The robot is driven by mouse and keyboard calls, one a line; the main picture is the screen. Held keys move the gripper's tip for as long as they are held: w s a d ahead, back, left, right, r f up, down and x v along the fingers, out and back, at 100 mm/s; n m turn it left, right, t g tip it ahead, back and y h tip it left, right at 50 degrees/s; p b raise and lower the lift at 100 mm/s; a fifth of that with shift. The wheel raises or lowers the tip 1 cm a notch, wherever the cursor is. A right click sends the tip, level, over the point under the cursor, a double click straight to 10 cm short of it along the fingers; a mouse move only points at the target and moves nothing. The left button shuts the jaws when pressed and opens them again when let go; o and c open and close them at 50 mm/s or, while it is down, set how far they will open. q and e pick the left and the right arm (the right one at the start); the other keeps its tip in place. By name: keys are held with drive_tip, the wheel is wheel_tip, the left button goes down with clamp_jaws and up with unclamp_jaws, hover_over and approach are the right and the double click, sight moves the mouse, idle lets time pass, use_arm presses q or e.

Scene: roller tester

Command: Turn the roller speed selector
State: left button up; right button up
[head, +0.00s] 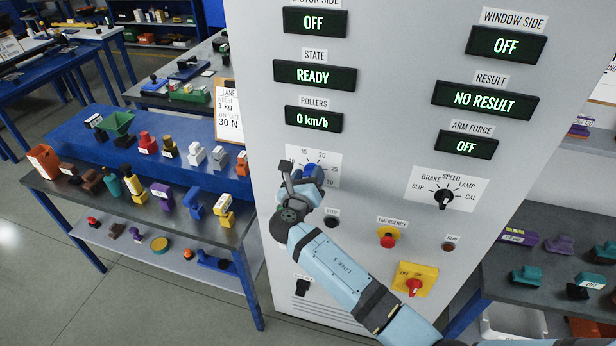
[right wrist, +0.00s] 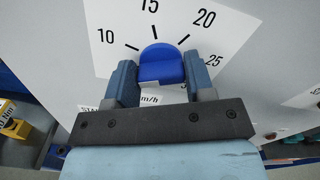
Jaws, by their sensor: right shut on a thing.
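The roller speed selector is a blue knob (right wrist: 162,66) on a white dial plate (right wrist: 228,32) marked 10, 15, 20, 25 and km/h in the right wrist view. In the head view the knob (head: 312,172) shows partly behind my right gripper (head: 300,172). In the right wrist view my right gripper (right wrist: 160,82) has one finger on each side of the knob and is shut on it. The knob's pointer mark is not clear to me. The ROLLERS display (head: 314,119) reads 0 km/h. My left gripper is not in view.
The grey cabinet also carries a mode selector (head: 444,197), a red emergency button (head: 388,238), a STOP button (head: 331,221), a RUN button (head: 448,246) and a yellow ON/OFF switch (head: 415,281). Shelves with coloured parts stand on both sides.

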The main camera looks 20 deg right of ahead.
drive_tip(key=shift+d+m, duration=0.1)
drive_tip(key=shift+m, duration=0.8)
drive_tip(key=shift+s+d+m+b, duration=0.1)
drive_tip(key=shift+d+m+b, duration=0.05)
drive_tip(key=shift+m+b, duration=3.3)
drive_tip(key=shift+s+d+m+b, duration=0.1)
drive_tip(key=shift+m+b, duration=1.95)
drive_tip(key=shift+m, duration=2.7)
drive_tip(key=shift+w+r, duration=0.1)
drive_tip(key=o, duration=0.9)
drive_tip(key=shift+w+f, duration=0.1)
drive_tip(key=shift+f, duration=0.1)
